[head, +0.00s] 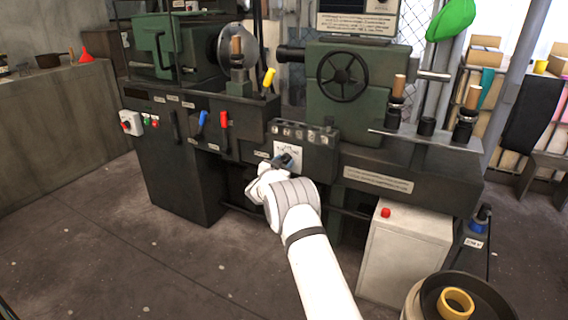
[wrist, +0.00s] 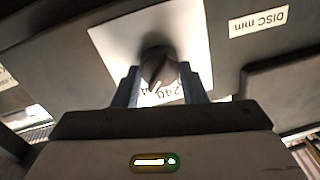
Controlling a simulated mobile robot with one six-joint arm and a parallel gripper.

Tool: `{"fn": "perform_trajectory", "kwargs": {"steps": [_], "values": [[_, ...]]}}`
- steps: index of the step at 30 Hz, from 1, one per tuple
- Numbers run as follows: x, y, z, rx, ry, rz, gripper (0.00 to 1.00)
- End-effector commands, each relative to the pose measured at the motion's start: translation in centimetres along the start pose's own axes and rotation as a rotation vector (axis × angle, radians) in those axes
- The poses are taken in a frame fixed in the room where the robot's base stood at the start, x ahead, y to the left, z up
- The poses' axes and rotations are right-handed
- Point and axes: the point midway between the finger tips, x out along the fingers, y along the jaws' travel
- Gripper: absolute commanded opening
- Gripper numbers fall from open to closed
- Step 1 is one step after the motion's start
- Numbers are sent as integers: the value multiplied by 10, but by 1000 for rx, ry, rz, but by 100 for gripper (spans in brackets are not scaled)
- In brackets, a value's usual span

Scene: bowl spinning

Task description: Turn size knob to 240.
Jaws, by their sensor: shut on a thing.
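The size knob (wrist: 158,66) is a dark round knob on a white dial plate (wrist: 112,38) in the wrist view. A white pointer mark on it points down, near the printed 240, between that number and another partly hidden one. My gripper (wrist: 160,84) has a finger on each side of the knob and is shut on it. In the head view my gripper (head: 284,163) reaches the white dial plate (head: 289,152) on the front of the green machine. There the knob is mostly hidden by my gripper.
A label reading "DISC mm" (wrist: 258,20) sits beside the dial. A blue lever (head: 202,119) and a red lever (head: 224,119) stand to the left on the machine front. The floor at left is clear.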

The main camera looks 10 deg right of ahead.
Motion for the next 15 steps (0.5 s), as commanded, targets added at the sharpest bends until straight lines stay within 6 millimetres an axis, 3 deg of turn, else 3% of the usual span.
{"fn": "perform_trajectory", "kwargs": {"steps": [8, 15], "values": [[0, 1, -2, -49, -3, 8, 15], [1, 0, -4, -200, -15, 11, 15]]}}
